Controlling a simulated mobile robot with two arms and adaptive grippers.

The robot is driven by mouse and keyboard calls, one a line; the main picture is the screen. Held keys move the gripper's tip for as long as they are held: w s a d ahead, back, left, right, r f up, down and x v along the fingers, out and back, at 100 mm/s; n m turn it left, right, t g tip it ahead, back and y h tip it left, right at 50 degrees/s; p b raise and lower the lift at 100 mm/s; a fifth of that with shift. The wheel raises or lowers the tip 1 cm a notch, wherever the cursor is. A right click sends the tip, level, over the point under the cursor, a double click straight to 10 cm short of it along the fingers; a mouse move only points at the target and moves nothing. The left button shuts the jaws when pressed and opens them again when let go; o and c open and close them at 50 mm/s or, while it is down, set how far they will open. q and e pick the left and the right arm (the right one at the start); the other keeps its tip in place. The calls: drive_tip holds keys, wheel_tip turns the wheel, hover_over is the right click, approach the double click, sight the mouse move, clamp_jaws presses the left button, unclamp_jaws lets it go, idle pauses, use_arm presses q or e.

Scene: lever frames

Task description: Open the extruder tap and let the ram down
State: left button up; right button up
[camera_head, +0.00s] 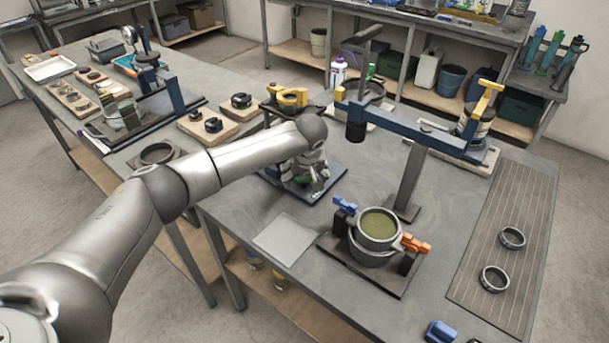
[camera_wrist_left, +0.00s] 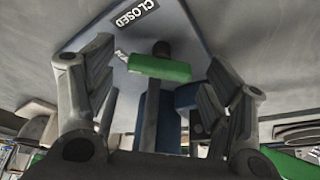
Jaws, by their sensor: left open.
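A tap with a green handle (camera_wrist_left: 160,68) stands on a dark blue base plate (camera_wrist_left: 190,22) marked CLOSED, in the left wrist view. In the head view the base plate (camera_head: 327,186) shows beneath my left gripper (camera_head: 303,183). The gripper points down over the tap and hides most of it. Its fingers are open, one on each side of the green handle, with gaps showing between. A blue lever arm (camera_head: 430,138) on a grey post carries a black cylinder (camera_head: 356,131) to the right of my gripper. I cannot tell whether this is the ram. My right gripper is not in view.
A pot of greenish content (camera_head: 380,224) with blue and orange clamps stands right of a flat grey plate (camera_head: 285,239). Two dark rings (camera_head: 494,279) lie on a ribbed mat (camera_head: 505,235). A yellow-handled device (camera_head: 288,97) stands behind my wrist.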

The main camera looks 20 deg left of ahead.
use_arm(q)
drive_tip(key=c, duration=1)
drive_tip(key=shift+d+r+n+y+p, duration=0.1)
drive_tip(key=shift+r+n+y+p, duration=0.15)
drive_tip(key=shift+n+p, duration=0.55)
drive_tip(key=shift+d+f+n+g+y+p, duration=0.15)
drive_tip(key=shift+n+g+y+p, duration=0.25)
drive_tip(key=shift+n+p, duration=0.55)
drive_tip(key=shift+w+f+n+g+y, duration=0.15)
drive_tip(key=shift+n+g+y, duration=0.15)
drive_tip(key=shift+n, duration=0.95)
drive_tip(key=shift+w+n+g+y+b, duration=0.1)
drive_tip(key=shift+n+g+y+b, duration=0.4)
drive_tip(key=shift+n, duration=1)
drive_tip(key=o, duration=1)
drive_tip(key=shift+h, duration=0.25)
